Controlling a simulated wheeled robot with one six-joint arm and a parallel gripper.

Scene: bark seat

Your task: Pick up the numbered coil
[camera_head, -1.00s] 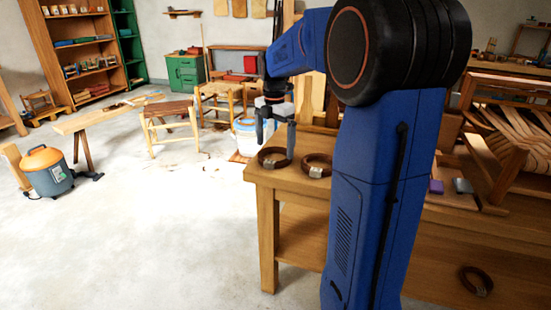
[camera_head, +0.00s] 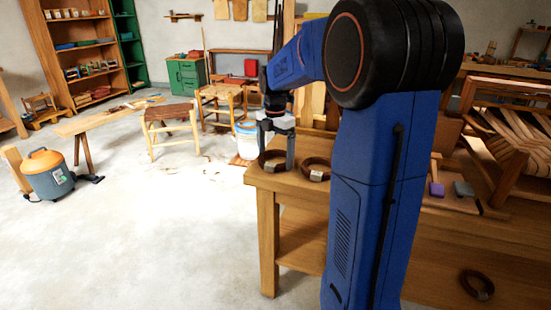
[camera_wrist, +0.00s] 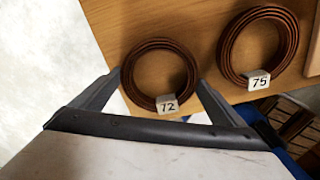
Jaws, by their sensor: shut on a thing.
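A dark brown bark coil tagged 72 (camera_wrist: 158,45) lies flat at the left corner of the wooden bench; it also shows in the head view (camera_head: 264,164). My gripper (camera_wrist: 158,80) has its two fingers closed on the outer sides of this coil. In the head view my gripper (camera_head: 275,158) is down at bench level around it. A second coil, tagged 75 (camera_wrist: 228,55), lies just to the right, apart from my fingers; it also shows in the head view (camera_head: 304,168).
The bench (camera_head: 268,185) ends close to the left of the coil. Another coil (camera_head: 477,284) lies lower right, its tag unreadable. A woven seat frame (camera_head: 510,140) stands at the right. A white bucket (camera_head: 247,145) stands behind the bench. Open floor lies left.

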